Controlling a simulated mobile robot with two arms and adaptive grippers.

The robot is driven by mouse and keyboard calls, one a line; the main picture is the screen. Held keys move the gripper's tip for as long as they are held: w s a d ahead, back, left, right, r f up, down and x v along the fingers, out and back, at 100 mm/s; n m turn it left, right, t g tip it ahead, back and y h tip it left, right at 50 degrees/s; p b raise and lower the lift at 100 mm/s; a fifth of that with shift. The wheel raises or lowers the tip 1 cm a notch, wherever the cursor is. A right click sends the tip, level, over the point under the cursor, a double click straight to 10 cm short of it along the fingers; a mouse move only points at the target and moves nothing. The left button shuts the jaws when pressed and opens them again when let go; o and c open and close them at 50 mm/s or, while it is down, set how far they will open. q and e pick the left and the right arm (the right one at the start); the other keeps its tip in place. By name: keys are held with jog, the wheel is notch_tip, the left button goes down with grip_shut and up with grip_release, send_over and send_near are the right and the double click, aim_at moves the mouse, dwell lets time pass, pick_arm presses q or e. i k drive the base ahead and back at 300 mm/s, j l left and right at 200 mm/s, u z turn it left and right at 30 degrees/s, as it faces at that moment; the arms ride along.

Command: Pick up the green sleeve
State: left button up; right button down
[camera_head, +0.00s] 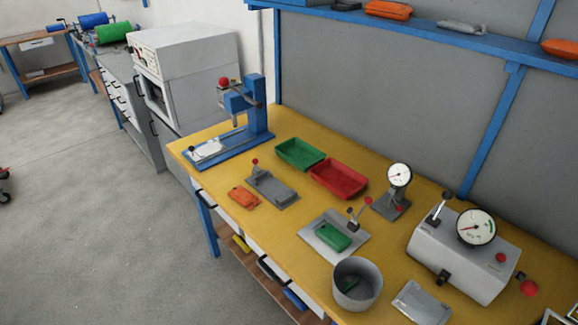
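A small green block-like piece (333,237), which looks like the green sleeve, lies on a grey fixture plate (312,236) on the yellow workbench. A lever clamp with red and black knobs (359,214) stands at the plate's back right edge. From this view I cannot tell whether the clamp touches the green piece. Another dark green piece (348,285) lies inside a grey round pot (368,300), partly hidden by its wall. Neither of my grippers is in view.
The bench (270,228) also holds an orange piece (243,197), green (299,154) and red (338,178) bins, a dial gauge (400,176), a grey gauge box (462,250) and a blue press (255,105). A blue shelf (440,42) overhangs the back.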

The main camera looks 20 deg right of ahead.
aim_at(328, 233)
jog(key=z, duration=1)
